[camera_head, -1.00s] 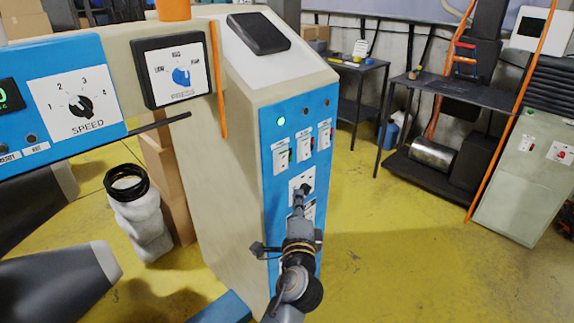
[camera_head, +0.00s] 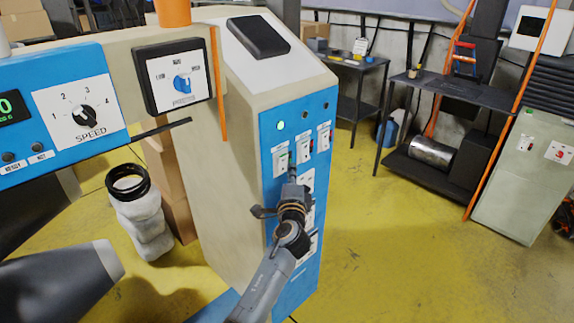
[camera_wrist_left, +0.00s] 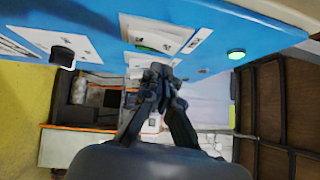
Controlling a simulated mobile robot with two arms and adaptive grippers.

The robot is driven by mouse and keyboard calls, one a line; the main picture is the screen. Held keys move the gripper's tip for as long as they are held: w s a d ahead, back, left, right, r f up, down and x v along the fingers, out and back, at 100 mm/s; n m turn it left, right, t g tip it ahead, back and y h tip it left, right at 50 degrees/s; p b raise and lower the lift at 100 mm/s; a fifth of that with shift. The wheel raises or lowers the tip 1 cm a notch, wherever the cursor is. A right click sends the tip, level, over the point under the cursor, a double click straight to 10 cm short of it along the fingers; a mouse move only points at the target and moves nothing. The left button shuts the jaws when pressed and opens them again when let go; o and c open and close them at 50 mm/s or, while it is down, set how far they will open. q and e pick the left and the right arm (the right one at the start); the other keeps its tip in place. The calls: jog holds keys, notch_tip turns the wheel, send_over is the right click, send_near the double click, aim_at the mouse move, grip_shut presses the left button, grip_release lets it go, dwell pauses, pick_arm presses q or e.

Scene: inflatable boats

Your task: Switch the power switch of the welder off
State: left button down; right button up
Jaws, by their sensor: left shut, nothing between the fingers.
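The welder is a tall beige cabinet (camera_head: 190,160) with a blue front panel (camera_head: 318,185). Near its top are three white switch plates: the left one (camera_head: 280,161), the middle one (camera_head: 305,146) and the right one (camera_head: 324,136). I cannot read their labels. The left switch shows green; the others show red. My left gripper (camera_head: 292,174) is shut and empty, its tips at the lower right of the left switch. In the left wrist view my gripper (camera_wrist_left: 158,74) points at a white plate (camera_wrist_left: 155,40); contact is unclear. A green lamp (camera_wrist_left: 236,54) is lit there. My right gripper is not in view.
A speed dial (camera_head: 84,115) and a second dial box (camera_head: 178,79) are on the machine arm at the left. An orange cable (camera_head: 219,85) hangs beside the cabinet. Dark shelves (camera_head: 445,95) stand behind. The yellow floor (camera_head: 400,250) at right is clear.

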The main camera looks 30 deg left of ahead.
aim_at(283, 164)
pick_arm(q)
jog(key=shift+w+a+r, duration=0.1)
jog(key=shift+w+a, duration=0.05)
jog(key=shift+a, duration=0.3)
jog(key=shift+w+a+r, duration=0.1)
jog(key=shift+w+a, duration=0.05)
jog(key=shift+a, duration=0.3)
jog(key=shift+w+a+r, duration=0.1)
jog(key=shift+a+r, duration=0.15)
jog(key=shift+a, duration=0.15)
jog(key=shift+d+f, duration=0.1)
jog(key=shift+d, duration=0.05)
